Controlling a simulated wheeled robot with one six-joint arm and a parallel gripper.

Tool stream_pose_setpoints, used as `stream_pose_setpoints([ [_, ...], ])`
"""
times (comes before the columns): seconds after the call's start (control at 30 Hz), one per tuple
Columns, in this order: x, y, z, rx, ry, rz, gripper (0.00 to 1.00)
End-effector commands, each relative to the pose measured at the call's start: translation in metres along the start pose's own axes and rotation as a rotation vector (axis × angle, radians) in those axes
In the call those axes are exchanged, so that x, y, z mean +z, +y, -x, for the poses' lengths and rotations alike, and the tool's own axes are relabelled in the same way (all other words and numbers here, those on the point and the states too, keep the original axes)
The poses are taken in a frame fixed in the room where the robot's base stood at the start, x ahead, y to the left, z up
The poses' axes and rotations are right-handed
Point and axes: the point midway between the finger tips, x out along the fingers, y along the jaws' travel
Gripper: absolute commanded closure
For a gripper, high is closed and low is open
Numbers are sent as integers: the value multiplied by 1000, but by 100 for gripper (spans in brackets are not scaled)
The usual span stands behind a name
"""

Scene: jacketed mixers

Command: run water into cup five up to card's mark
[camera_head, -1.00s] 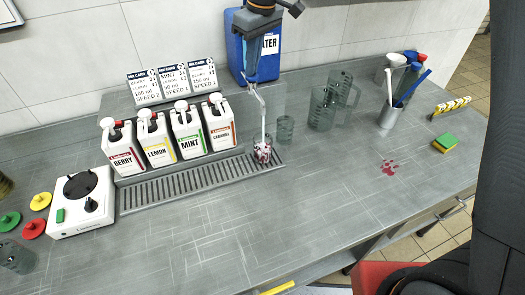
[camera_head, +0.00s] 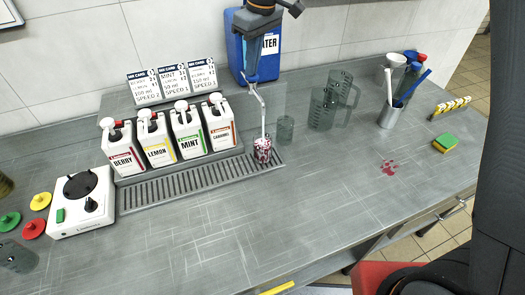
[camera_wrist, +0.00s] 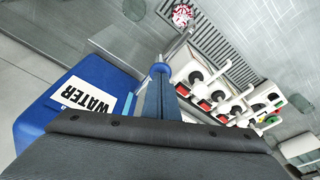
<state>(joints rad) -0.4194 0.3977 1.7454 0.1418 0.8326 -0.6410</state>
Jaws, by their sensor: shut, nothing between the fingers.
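A small clear cup (camera_head: 262,150) with red and whitish contents stands on the drip grate under the thin spout (camera_head: 261,105); its number and marks are too small to read. A pale line runs from the spout down to the cup. The cup also shows in the wrist view (camera_wrist: 182,14). The blue water container (camera_head: 236,45) stands behind. My gripper (camera_head: 252,76) is shut and empty at the top of the spout; its fingers (camera_wrist: 160,82) meet by the blue tap knob (camera_wrist: 160,69). Three order cards (camera_head: 172,83) stand at the back; their small text is hard to read.
Berry, lemon, mint and caramel jugs (camera_head: 188,132) stand left of the spout behind the grate (camera_head: 180,181). A white mixer base (camera_head: 82,205) is at left.

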Motion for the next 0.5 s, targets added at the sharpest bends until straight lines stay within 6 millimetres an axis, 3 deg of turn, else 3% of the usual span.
stream_pose_setpoints([
  [0.27, 1, 0, 0, -2, -2, 0, 100],
  [0.5, -4, -1, 25, 0, -1, 0, 100],
])
